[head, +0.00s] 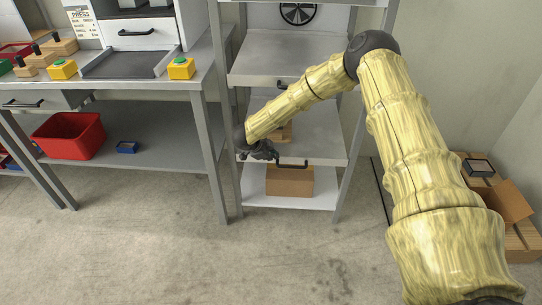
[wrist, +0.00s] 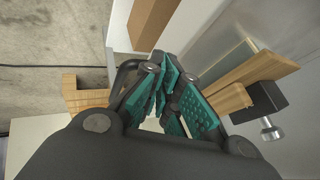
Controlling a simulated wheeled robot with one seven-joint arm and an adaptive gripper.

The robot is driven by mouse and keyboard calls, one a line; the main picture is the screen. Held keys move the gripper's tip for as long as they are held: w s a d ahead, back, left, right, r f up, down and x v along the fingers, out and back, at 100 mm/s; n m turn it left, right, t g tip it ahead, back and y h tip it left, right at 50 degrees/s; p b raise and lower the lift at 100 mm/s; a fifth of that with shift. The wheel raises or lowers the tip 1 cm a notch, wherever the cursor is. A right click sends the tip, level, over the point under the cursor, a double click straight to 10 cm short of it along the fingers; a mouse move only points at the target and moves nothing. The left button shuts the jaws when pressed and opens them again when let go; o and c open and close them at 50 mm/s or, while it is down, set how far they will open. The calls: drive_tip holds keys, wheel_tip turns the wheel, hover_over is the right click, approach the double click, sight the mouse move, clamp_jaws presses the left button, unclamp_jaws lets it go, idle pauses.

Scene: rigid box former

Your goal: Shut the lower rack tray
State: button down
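The rack (head: 222,130) stands in the middle of the head view. Its lower tray (head: 318,140) is a grey sheet with a dark bar handle (head: 292,164) on its front edge; how far it stands out is hard to tell. A wooden piece (head: 284,133) lies on it, partly behind my arm. My gripper (head: 272,154) is at the tray's front, close to the handle's left end; I cannot tell whether they touch. In the wrist view my gripper's teal-padded fingers (wrist: 161,88) come together, with nothing clearly held. A dark curved bar (wrist: 122,76) shows beside them.
The upper tray (head: 265,68) is above my forearm. A cardboard box (head: 290,181) sits on the bottom shelf (head: 255,200). A workbench (head: 205,82) stands left, with a red bin (head: 70,136) beneath. The front floor is clear.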

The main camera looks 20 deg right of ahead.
drive_tip(key=s+a+r+p, duration=0.3)
drive_tip(key=s+a+r, duration=0.3)
drive_tip(key=a+r, duration=0.15)
drive_tip(key=s+a+f+n+t+y, duration=0.1)
drive_tip(key=s+a+f+n, duration=0.1)
drive_tip(key=s+f+n, duration=0.5)
drive_tip(key=s+a+f+n+t+y, duration=0.2)
drive_tip(key=s+a+f+n, duration=0.15)
drive_tip(key=s+f, duration=0.5)
drive_tip(key=s+f+n+g+y, duration=0.3)
drive_tip(key=s+n, duration=0.4)
drive_tip(key=s, duration=1.2)
drive_tip(key=s+d+r+n+g, duration=0.1)
drive_tip(key=s+r+n+g, duration=0.2)
drive_tip(key=s, duration=1.2)
wheel_tip(320, 180, up, 13)
drive_tip(key=n+p, duration=0.1)
drive_tip(key=p, duration=1.3)
drive_tip(key=shift+r+y, duration=0.15)
drive_tip(key=shift+y, duration=0.25)
